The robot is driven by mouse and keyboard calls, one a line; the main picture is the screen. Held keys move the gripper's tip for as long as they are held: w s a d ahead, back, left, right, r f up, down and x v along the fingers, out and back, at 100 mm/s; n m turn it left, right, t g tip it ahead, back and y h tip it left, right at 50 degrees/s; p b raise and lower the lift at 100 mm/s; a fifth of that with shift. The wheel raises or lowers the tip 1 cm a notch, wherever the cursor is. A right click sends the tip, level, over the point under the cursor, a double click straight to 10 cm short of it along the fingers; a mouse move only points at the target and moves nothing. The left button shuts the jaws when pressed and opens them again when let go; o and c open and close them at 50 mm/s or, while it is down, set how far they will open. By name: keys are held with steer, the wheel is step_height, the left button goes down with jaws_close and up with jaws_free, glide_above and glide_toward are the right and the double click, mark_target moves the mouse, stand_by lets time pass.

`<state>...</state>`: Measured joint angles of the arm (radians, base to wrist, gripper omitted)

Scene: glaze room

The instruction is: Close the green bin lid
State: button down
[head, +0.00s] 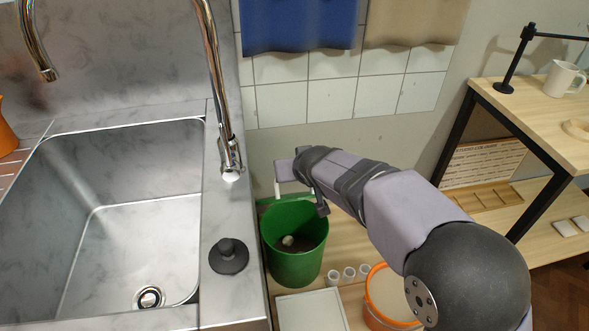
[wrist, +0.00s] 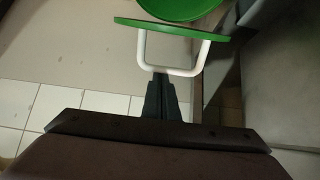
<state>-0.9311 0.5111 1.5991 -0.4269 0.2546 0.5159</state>
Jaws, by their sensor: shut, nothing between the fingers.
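The green bin (head: 293,262) stands uncovered to the right of the sink, with a small pale lump (head: 288,241) inside. In the wrist view, the green lid (wrist: 165,27) shows nearly edge-on, with a white loop handle (wrist: 201,55) on it. Part of the white handle (head: 277,189) also shows behind the bin in the head view, where my arm hides much of the lid. My gripper (wrist: 160,78) is shut and empty. Its tips are at the handle's bar; I cannot tell whether they touch it.
The steel sink (head: 125,215) and tap (head: 218,90) are on the left, with a black plunger-like knob (head: 229,256) on the rim. Small white cups (head: 349,274), an orange-rimmed bucket (head: 375,315) and a pale tray (head: 310,312) crowd the bin's front. A wooden shelf unit (head: 545,115) stands right.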

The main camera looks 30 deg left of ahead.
steer(key=s+d+f+b, duration=0.2)
steer(key=f+b, duration=0.1)
steer(key=b, duration=0.3)
steer(key=s+d+f+b, duration=0.3)
steer(key=f+b, duration=0.1)
steer(key=b, duration=0.2)
steer(key=s+d+f+b, duration=0.3)
steer(key=f+b, duration=0.1)
steer(key=b, duration=0.3)
steer(key=shift+f, duration=0.1)
steer(key=shift+t+y, duration=0.4)
steer(key=f+b, duration=0.1)
steer(key=b, duration=0.3)
steer(key=s+d+f+b, duration=0.1)
steer(key=f+b, duration=0.1)
steer(key=b, duration=0.2)
steer(key=shift+s+d+f, duration=0.15)
steer(key=shift+d+f, duration=0.05)
steer(key=shift+f, duration=0.1)
steer(key=shift+r, duration=0.1)
steer(key=a+r+p+v, duration=0.1)
steer(key=p+v, duration=0.4)
steer(key=v, duration=0.3)
steer(key=shift+d+r+y+p, duration=0.2)
steer(key=shift+r+y+p, duration=0.1)
steer(key=shift+r+p, duration=0.1)
